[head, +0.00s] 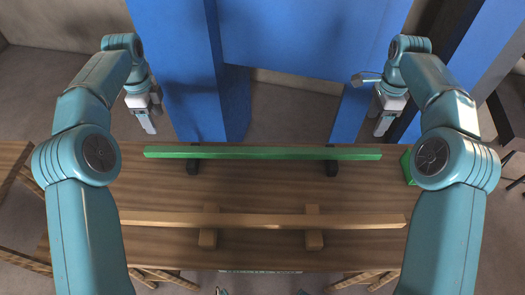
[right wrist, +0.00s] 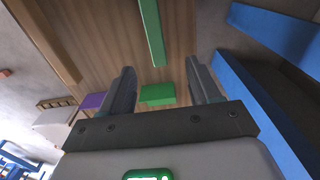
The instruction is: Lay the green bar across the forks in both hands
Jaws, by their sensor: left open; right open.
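The long green bar (head: 262,153) lies crosswise near the far edge of the wooden table in the head view. It appears to rest on two dark forks (head: 192,166) (head: 332,168), one toward each end. It also shows at the top of the right wrist view (right wrist: 151,32). Two wooden forks (head: 207,239) (head: 314,240) stand nearer me, with a long brown bar (head: 262,220) across them. My left gripper (head: 148,126) is open and empty, beyond the green bar's left end. My right gripper (head: 382,122) is open and empty, beyond its right end.
A green block (head: 408,166) sits at the table's right end, partly behind my right arm; it also shows between my fingers in the right wrist view (right wrist: 158,94). Blue frame columns (head: 185,70) stand beyond the table. The wooden tabletop (head: 262,185) between the bars is clear.

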